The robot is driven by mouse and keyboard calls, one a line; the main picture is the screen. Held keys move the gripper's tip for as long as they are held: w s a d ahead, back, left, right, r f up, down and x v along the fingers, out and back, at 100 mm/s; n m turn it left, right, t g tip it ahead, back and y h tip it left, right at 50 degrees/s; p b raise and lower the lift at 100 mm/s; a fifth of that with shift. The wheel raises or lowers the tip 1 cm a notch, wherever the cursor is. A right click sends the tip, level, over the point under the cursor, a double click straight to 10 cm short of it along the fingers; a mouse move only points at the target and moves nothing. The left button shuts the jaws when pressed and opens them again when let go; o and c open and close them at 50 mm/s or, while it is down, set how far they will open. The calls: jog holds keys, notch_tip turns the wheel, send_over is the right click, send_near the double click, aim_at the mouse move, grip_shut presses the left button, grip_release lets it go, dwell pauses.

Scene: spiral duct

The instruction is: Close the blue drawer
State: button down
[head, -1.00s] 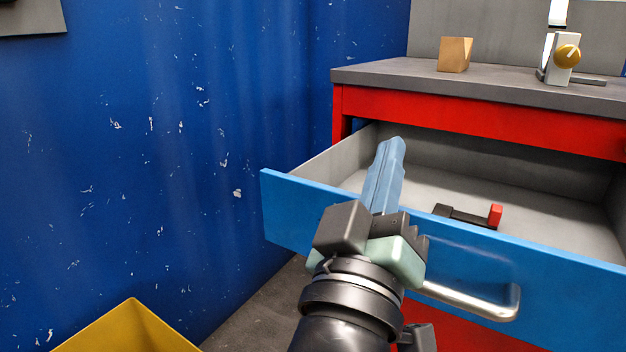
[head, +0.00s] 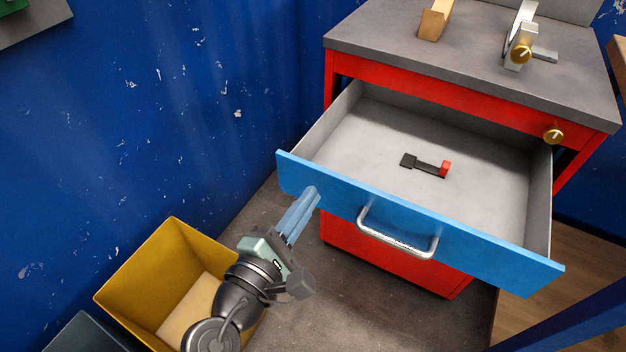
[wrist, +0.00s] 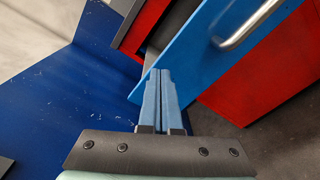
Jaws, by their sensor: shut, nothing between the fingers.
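The blue drawer (head: 470,247) is pulled well out of a red cabinet (head: 450,98) with a grey top. Its silver bar handle (head: 397,241) is on the front panel. A small black and red object (head: 426,165) lies inside on the grey drawer floor. My gripper (head: 314,192) is shut and empty, its blue fingers together, with the tips at the left part of the drawer front. In the wrist view the gripper (wrist: 160,74) points at the blue panel (wrist: 195,50) near its edge. I cannot tell whether the tips touch it.
A yellow open bin (head: 140,267) stands on the floor at lower left, behind my arm. A blue wall (head: 150,110) rises at left. A wooden block (head: 434,20) and a device with a gold knob (head: 521,52) stand on the cabinet top. Floor before the cabinet is clear.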

aim_at(335, 198)
jog(key=s+a+f+n+p, duration=0.4)
jog(key=s+f+n, duration=0.1)
jog(key=s+n, duration=0.55)
jog(key=shift+n+h, duration=0.4)
jog(key=shift+n, duration=0.05)
jog(key=b+x, duration=0.2)
jog(key=x, duration=1.2)
jog(key=shift+w, duration=0.4)
jog(key=shift+w, duration=0.1)
